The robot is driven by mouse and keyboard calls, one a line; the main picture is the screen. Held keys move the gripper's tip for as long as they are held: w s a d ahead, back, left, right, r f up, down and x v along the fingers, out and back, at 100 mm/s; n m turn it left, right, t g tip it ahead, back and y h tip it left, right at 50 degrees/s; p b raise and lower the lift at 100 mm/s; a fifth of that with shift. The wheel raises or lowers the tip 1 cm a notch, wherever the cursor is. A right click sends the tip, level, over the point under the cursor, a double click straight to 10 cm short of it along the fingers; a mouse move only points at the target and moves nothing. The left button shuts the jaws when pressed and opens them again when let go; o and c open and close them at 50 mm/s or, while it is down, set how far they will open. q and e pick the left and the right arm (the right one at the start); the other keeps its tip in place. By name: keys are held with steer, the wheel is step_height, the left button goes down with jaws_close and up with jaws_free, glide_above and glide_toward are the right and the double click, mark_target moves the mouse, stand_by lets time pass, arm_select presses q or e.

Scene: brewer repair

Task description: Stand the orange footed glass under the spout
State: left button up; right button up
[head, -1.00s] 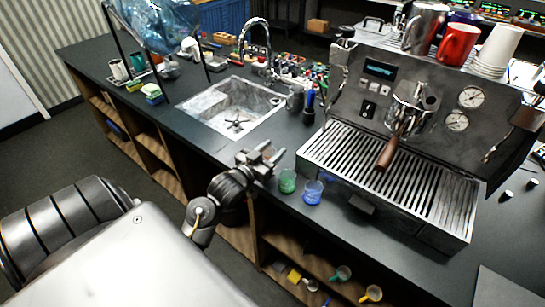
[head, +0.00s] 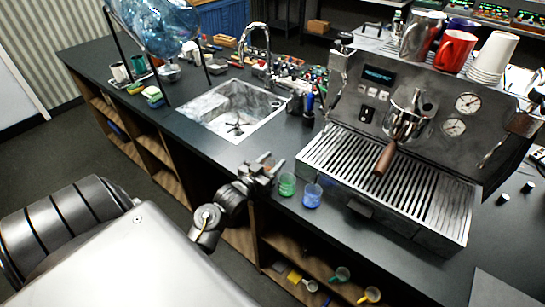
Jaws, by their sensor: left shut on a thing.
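My left gripper (head: 266,168) is at the counter's front edge, just left of a green glass. It is shut on a small brownish-orange thing, which I take for the orange footed glass (head: 266,160); the fingers hide most of it, so its foot and tilt cannot be told. The espresso machine (head: 360,115) stands to the right. Its spout area is at the metal group with the wooden-handled portafilter (head: 384,160), above the slatted drip tray (head: 345,165). No glass stands on the tray. My right gripper is out of view.
The green glass (head: 287,185) and a blue glass (head: 312,195) stand between my left gripper and the drip tray. A sink (head: 225,110) with a tap (head: 256,45) lies behind left. Mugs and cups stand on top of the machine. The counter left of the gripper is clear.

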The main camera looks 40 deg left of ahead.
arm_select(q)
steer(key=o, duration=1.1)
steer(key=shift+f+b, duration=0.15)
steer(key=shift+b, duration=0.35)
steer(key=shift+s+b, duration=1.5)
steer(key=shift+s, duration=3.9)
